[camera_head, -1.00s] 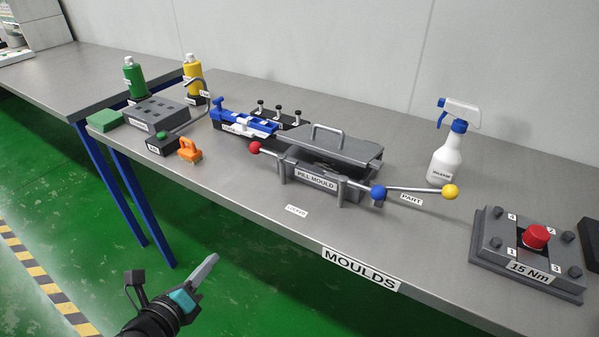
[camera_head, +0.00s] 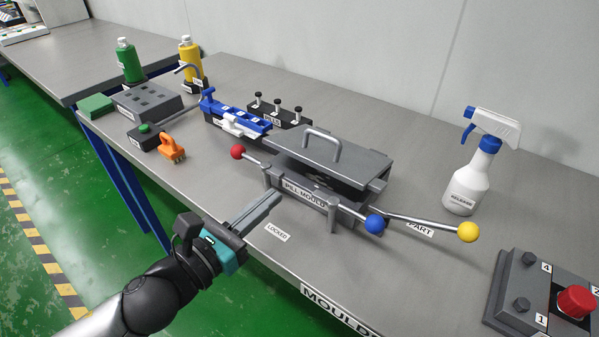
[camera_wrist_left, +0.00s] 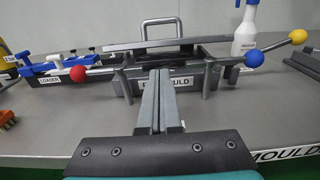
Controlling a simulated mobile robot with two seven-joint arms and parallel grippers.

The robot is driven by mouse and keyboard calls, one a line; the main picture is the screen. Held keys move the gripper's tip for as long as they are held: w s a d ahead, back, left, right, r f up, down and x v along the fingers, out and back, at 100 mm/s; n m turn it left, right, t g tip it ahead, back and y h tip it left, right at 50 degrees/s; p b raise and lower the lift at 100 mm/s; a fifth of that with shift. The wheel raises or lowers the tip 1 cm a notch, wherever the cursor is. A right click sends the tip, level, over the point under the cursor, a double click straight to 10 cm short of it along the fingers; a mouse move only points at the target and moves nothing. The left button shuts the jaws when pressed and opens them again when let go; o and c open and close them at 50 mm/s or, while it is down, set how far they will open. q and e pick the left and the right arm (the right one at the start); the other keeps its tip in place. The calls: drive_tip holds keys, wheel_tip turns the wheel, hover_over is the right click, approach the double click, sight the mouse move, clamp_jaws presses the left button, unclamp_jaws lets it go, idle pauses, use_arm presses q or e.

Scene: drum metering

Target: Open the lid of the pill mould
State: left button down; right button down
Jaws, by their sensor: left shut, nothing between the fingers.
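The grey pill mould (camera_head: 307,197) stands on the bench with its label facing me. Its flat lid (camera_head: 345,158) has an arched handle (camera_head: 322,143) on top and sits slightly tilted above the body, with a dark gap beneath. A red ball (camera_head: 238,152), a blue ball (camera_head: 375,223) and a yellow ball (camera_head: 468,232) end its rods. My left gripper (camera_head: 270,197) is shut and empty, in front of the mould's label side. In the left wrist view, its fingers (camera_wrist_left: 160,85) partly cover the label; the handle (camera_wrist_left: 161,31) shows beyond. My right gripper is not in view.
A white spray bottle (camera_head: 467,184) stands right of the mould. A blue loader (camera_head: 235,118) is behind left. A block with a red knob (camera_head: 577,301) is at the lower right. Bare bench lies around the LOCKED label (camera_head: 277,232).

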use_arm(q)
drive_tip(key=x, duration=0.6)
drive_tip(key=shift+w+d, duration=0.2)
drive_tip(key=shift+w, duration=0.15)
drive_tip(key=shift+x, duration=0.8)
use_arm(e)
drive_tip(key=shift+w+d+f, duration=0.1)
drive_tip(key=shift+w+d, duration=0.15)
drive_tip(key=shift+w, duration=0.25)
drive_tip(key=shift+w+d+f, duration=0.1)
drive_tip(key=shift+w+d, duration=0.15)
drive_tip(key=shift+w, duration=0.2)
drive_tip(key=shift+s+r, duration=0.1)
